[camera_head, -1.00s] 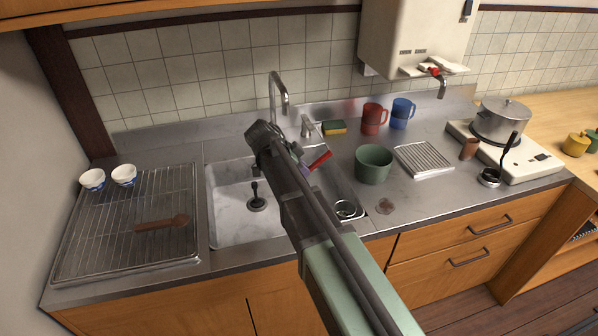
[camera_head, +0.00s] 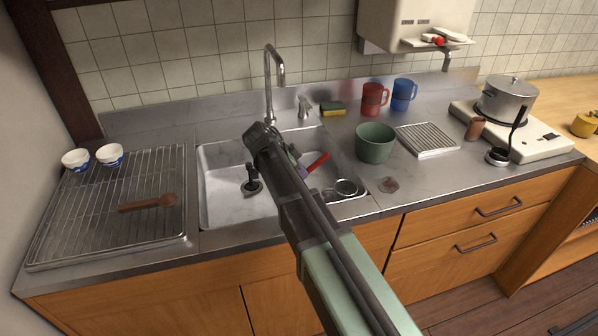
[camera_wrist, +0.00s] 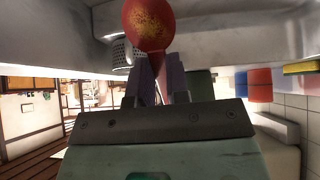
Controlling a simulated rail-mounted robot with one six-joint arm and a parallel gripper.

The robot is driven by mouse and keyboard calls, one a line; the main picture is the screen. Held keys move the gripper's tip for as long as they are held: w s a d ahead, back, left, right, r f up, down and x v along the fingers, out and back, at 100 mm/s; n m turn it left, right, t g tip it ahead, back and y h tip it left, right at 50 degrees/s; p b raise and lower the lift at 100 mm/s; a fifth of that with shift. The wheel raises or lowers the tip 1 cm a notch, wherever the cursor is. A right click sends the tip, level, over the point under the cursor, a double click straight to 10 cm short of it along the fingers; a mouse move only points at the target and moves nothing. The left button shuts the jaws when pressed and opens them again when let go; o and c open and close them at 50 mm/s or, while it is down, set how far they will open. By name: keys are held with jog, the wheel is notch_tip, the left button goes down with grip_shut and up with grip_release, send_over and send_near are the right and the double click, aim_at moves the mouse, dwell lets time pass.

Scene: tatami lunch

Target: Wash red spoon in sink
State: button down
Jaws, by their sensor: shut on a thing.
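The red spoon (camera_wrist: 148,25) is held in my gripper (camera_wrist: 155,80); its fingers are shut on the handle. The spoon's bowl carries a yellowish-brown stain in the wrist view. In the head view a red part of the spoon (camera_head: 318,161) shows just right of my gripper, over the right part of the sink (camera_head: 222,206). My arm hides the fingertips and the middle of the sink there. The faucet (camera_head: 268,85) stands behind the sink, with its spout pointing toward the basin. I cannot tell the spoon's exact height over the basin, and no water is visible.
A dark upright plunger-like piece (camera_head: 252,183) stands in the sink, and a metal strainer (camera_head: 345,187) sits at its right. A rack (camera_head: 100,220) with a brown spoon (camera_head: 150,203) lies left.

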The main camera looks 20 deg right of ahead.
notch_tip(320, 180, down, 10)
jog(key=b, duration=0.9)
jog(key=shift+a, duration=0.6)
jog(key=shift+d, duration=0.65)
